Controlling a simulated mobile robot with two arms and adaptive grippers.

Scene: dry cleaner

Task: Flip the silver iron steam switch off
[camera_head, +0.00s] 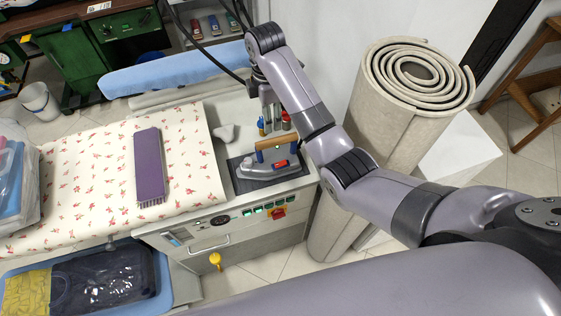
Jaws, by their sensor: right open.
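The silver iron (258,183) rests on a dark pad (295,177) at the right end of the ironing station. It has a wooden handle (275,143) on top and a small red part (282,164) on its near side; whether this is the steam switch I cannot tell. My right gripper (273,122) points down just behind the handle. It is open, and nothing shows held in it. It looks apart from the iron, but the depth between them is hard to judge. My left gripper is not in view.
A floral ironing cloth (100,177) with a purple brush (149,165) lies left of the iron. Small bottles stand beside my right gripper. A control panel (225,224) is on the station's front. A tall rolled carpet (385,110) stands close on the right.

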